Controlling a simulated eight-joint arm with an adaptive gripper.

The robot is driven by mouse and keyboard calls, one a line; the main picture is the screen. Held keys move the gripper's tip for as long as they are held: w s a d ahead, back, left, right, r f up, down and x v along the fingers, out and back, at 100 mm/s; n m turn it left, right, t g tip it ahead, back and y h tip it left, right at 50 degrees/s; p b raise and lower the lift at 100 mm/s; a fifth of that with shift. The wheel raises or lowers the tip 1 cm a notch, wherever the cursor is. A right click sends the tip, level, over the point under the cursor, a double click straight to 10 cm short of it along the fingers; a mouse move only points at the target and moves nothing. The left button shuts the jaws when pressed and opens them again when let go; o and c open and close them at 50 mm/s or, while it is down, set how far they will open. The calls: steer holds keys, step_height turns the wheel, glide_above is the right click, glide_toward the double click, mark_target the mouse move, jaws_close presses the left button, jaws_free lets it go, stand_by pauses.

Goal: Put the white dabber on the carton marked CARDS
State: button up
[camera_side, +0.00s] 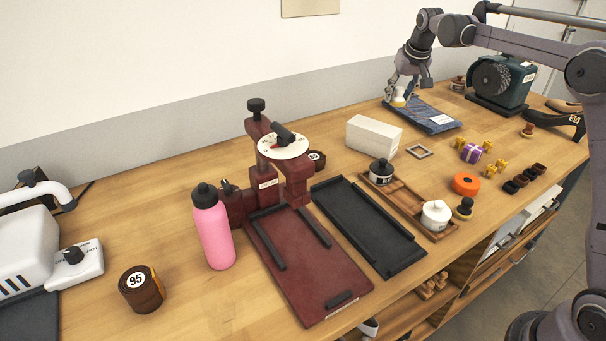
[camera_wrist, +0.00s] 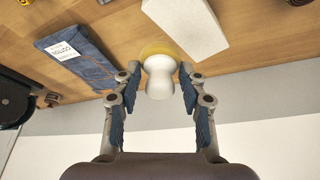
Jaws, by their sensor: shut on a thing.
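The white dabber (camera_side: 398,101) has a pale knob-like handle and a yellow base. It also shows in the wrist view (camera_wrist: 160,80), between the fingers. My gripper (camera_side: 402,88) is shut on its white part, and in the wrist view the fingers (camera_wrist: 158,90) stand on either side of it. A plain white carton (camera_side: 374,137) lies on the bench, nearer the side camera than my gripper; its edge shows at the top of the wrist view (camera_wrist: 188,25). No CARDS lettering is readable on it in these frames. The carton's top looks bare.
A folded blue denim piece (camera_side: 426,115) with a white label lies beside my gripper. A small square frame (camera_side: 419,152) lies right of the carton. A wooden tray (camera_side: 405,200) with jars and a red press (camera_side: 310,255) stand nearer the side camera. A wall runs behind.

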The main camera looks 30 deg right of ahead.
steer(key=w+a+f, duration=0.1)
steer(key=w+a, duration=0.1)
steer(key=w+a+f, duration=0.1)
steer(key=a+f, duration=0.1)
steer(key=shift+w+f, duration=0.2)
steer(key=shift+w, duration=0.2)
steer(key=shift+f, duration=1.95)
steer(key=shift+f, duration=0.15)
steer(key=o, duration=0.9)
steer(key=shift+o, duration=0.2)
